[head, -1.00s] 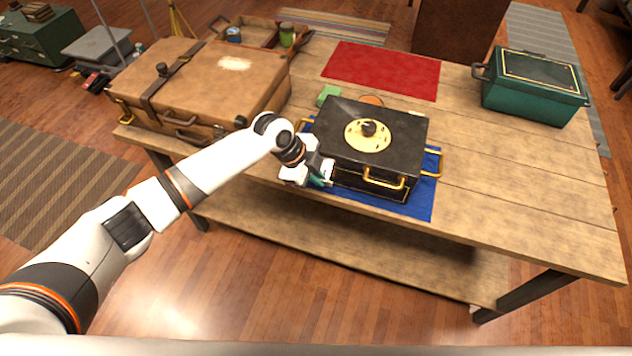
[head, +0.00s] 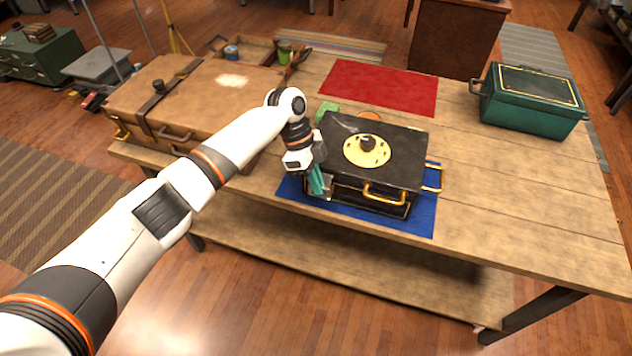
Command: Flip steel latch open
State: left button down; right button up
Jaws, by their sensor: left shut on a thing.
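A black box (head: 400,150) with a round cream disc and dark knob on its lid and brass handles stands on a blue mat (head: 390,222). The lid looks down. My left gripper (head: 319,184) points down at the box's front left corner, its teal fingers shut on a small grey metal piece, apparently the steel latch (head: 329,187). The gripper hides most of this piece, so its angle cannot be told. My right gripper is not in view.
A brown suitcase (head: 205,95) lies to the left, close to my left arm. A green block (head: 327,110) sits behind the box. A red mat (head: 380,87) and a green chest (head: 530,98) are farther back. The table's right front is clear.

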pick_arm(q)
jog(key=c, duration=1.5)
grip_release()
jog(key=b+v, duration=0.2)
jog(key=v, duration=1)
jog(key=shift+w+d+b, duration=0.1)
jog(key=shift+b, duration=0.25)
